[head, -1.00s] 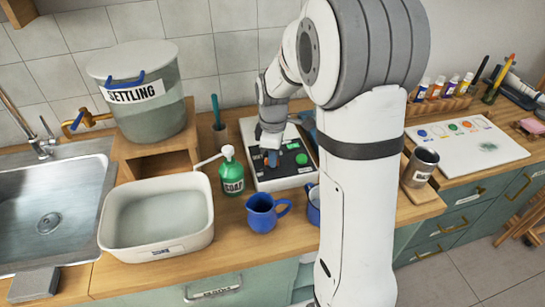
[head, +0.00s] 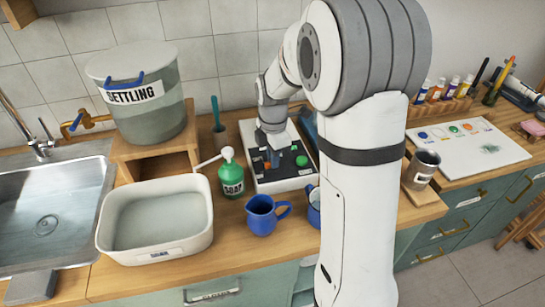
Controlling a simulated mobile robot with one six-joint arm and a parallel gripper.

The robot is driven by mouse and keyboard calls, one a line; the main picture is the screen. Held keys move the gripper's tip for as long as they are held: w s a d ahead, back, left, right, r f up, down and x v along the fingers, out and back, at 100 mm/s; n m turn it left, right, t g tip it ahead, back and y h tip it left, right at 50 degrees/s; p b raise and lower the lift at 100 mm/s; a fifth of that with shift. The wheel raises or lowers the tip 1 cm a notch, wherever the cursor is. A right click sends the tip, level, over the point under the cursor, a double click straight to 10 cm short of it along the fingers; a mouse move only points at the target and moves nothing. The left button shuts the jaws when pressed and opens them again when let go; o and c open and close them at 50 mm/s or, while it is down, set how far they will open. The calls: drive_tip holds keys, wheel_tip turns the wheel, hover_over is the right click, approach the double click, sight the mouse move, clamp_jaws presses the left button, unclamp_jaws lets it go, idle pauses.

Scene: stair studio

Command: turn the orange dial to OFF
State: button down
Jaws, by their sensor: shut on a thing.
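A white control box with a dark face (head: 262,183) lies on the counter behind the blue mug, left of my arm. My gripper (head: 271,158) points down over the dark face and is shut on the orange dial (head: 267,165), of which only a small patch shows. The fingers and wrist hide most of the dial, and I cannot read its pointer or the OFF mark. A green round button (head: 302,160) sits on the face just right of my gripper.
A green soap bottle (head: 231,178) stands close left of the box, a blue mug (head: 262,214) in front. A white basin (head: 155,220) and the SETTLING bucket (head: 145,110) are further left. A metal cup (head: 422,168) stands right of my arm.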

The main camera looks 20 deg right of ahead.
idle(0.4)
drive_tip(key=c, duration=1.5)
unclamp_jaws()
drive_tip(key=shift+r, duration=3.9)
drive_tip(key=shift+s+r, duration=0.15)
drive_tip(key=shift+s, duration=0.1)
drive_tip(key=s+m+t, duration=0.1)
drive_tip(key=s+m, duration=0.5)
drive_tip(key=s, duration=0.1)
drive_tip(key=s+m+t, duration=0.1)
drive_tip(key=s+m, duration=1.3)
drive_tip(key=shift+a+r+t, duration=0.1)
drive_tip(key=shift+a+t, duration=0.2)
drive_tip(key=shift+t, duration=0.1)
